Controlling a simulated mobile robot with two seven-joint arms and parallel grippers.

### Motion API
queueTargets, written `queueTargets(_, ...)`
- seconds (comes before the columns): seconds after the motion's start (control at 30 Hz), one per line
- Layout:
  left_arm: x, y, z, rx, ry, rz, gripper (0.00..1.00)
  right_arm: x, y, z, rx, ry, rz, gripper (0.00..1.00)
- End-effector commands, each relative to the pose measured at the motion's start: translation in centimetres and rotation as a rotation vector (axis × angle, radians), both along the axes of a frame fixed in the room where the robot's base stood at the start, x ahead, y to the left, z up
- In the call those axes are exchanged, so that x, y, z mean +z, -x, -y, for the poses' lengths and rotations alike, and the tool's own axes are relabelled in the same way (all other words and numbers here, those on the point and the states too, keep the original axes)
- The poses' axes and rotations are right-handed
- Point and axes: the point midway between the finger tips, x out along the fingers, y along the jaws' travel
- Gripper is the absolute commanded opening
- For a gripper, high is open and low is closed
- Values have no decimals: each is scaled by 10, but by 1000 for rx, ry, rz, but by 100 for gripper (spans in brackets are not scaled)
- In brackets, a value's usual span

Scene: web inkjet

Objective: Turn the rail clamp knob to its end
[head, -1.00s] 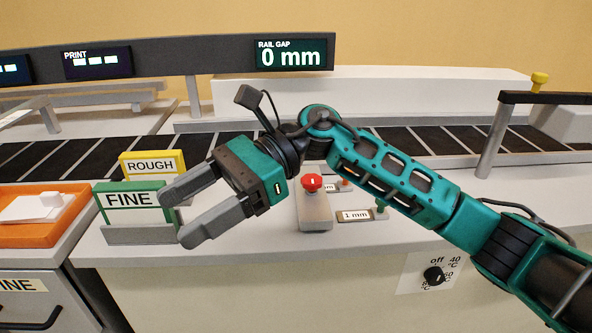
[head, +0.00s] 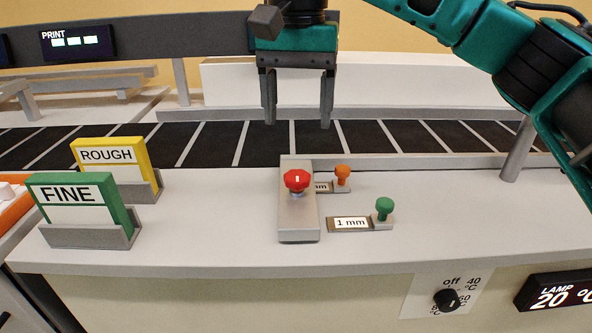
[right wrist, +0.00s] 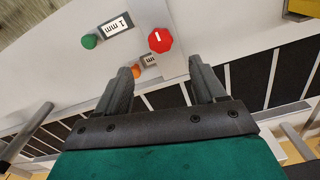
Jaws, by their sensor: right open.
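The red knob (head: 297,181), which I take for the rail clamp knob, sits on a grey block (head: 298,222) at the front of the track. A short white mark on its top points roughly away from me. My right gripper (head: 298,124) points down, open and empty, above the dark track behind the knob. In the right wrist view the red knob (right wrist: 160,40) shows just beyond the open fingertips (right wrist: 160,66), apart from them. My left gripper is not in view.
A green peg (head: 384,208) with a 1 mm label and an orange peg (head: 342,174) with a partly hidden label stand right of the block. FINE (head: 78,205) and ROUGH (head: 115,168) cards stand left. A temperature dial (head: 450,299) is on the front panel.

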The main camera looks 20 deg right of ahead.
Motion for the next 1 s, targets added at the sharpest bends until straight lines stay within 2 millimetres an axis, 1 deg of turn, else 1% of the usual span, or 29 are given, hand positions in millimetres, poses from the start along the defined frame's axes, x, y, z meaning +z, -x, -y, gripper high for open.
queueTargets(0.03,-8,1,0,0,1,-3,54,-16,0,1,-1,1,-2,70)
queueTargets(0.2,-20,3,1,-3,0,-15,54,-52,0,0,0,0,-3,70)
queueTargets(0.33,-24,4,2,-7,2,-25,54,-75,0,0,-1,-1,-2,70)
queueTargets(0.43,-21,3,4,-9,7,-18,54,-88,0,0,-2,-2,-1,70)
queueTargets(0.6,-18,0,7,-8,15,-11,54,-99,0,0,-1,-3,-1,70)
queueTargets(0.9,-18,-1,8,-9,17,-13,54,-101,0,-1,-1,-3,-1,70)
queueTargets(1.0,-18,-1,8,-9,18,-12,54,-101,0,-1,-1,-3,-1,61)
